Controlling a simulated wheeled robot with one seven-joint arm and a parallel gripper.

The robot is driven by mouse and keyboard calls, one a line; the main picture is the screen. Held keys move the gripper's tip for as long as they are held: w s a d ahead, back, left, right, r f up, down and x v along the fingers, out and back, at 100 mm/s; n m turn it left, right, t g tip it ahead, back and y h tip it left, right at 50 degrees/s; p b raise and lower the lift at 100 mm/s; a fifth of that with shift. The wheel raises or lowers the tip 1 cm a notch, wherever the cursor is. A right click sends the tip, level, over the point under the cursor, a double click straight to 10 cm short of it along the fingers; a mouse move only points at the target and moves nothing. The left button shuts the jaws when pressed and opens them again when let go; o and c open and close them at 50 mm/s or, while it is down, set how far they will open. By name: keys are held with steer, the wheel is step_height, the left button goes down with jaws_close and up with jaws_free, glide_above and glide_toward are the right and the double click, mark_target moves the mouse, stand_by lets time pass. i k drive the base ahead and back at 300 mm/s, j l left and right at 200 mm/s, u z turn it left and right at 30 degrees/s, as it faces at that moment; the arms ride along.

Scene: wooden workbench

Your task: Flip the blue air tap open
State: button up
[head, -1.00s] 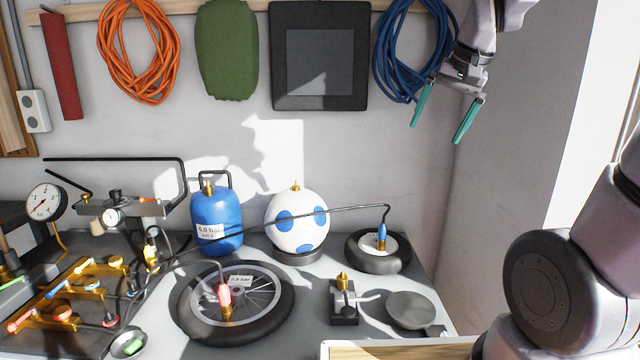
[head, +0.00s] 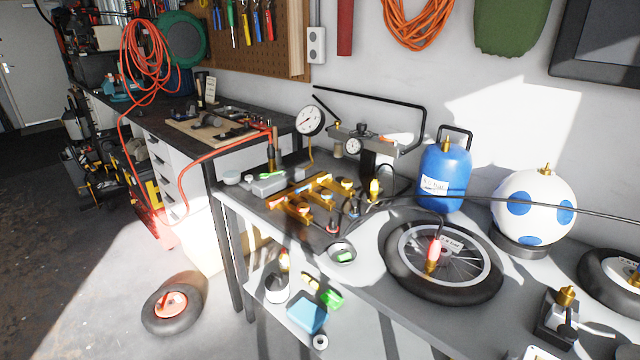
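The brass air manifold (head: 312,198) lies on the grey workbench, left of the blue tank. It carries several small taps with coloured handles. A small bluish handle seems to sit on its upper left part, but it is too small to tell its exact position, or whether that tap is open or shut. A round pressure gauge (head: 309,120) stands behind the manifold. My gripper is not in view at this moment.
A small dish (head: 341,253) and a spoked wheel (head: 444,262) lie right of the manifold. The blue tank (head: 445,176) and white blue-spotted ball (head: 534,206) stand behind. A dark hose crosses above the wheel.

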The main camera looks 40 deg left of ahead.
mark_target(309, 186)
steer(key=j+u, duration=0.1)
steer(key=j, duration=0.8)
steer(key=j+u, duration=0.15)
steer(key=j, duration=0.75)
steer(key=j+u, duration=0.1)
steer(key=j, duration=0.75)
steer(key=i+j+u, duration=0.15)
steer(key=j, duration=0.75)
steer(key=k+l+u, duration=0.1)
steer(key=k+l, duration=0.15)
